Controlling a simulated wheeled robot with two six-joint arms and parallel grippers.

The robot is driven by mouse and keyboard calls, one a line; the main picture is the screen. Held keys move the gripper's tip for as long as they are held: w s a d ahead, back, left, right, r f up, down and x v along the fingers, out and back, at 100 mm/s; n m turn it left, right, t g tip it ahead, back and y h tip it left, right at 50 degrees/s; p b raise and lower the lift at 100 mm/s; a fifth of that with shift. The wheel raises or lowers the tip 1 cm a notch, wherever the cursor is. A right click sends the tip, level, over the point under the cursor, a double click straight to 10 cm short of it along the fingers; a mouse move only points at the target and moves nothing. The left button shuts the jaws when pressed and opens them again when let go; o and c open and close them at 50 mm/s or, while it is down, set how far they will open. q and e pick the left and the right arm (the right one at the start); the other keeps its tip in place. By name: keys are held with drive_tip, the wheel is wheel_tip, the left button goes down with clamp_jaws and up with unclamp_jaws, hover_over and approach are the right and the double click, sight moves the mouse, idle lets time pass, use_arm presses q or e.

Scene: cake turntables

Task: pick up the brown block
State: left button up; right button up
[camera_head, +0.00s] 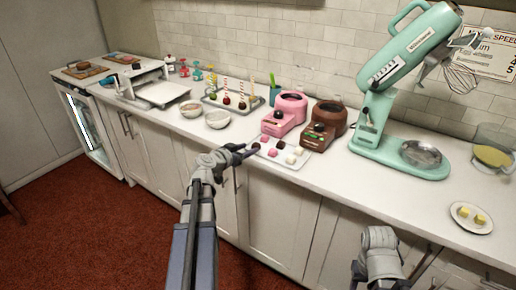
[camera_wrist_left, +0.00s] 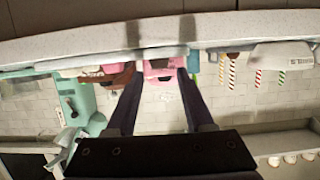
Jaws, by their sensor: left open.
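A white tray (camera_head: 298,167) holds several small pink, white and dark pieces on the counter. A small dark brown piece (camera_head: 264,138) shows at the tray's left back edge; it may be the brown block, but it is too small to be sure. My left gripper (camera_head: 250,149) is at the tray's left edge, with its fingertips close to the dark piece. In the left wrist view its two fingers (camera_wrist_left: 160,92) stand apart with nothing held between them. The brown block is not clear in that view. My right arm's link shows at the bottom right; its fingers are out of view.
A pink machine (camera_head: 284,114) and a brown machine (camera_head: 324,124) stand just behind the tray. A mint stand mixer (camera_head: 400,60) is to the right.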

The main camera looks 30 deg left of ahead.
use_arm(q)
drive_tip(key=shift+b+x, duration=0.75)
drive_tip(key=shift+x, duration=2.45)
drive_tip(key=shift+c, duration=0.2)
clamp_jaws()
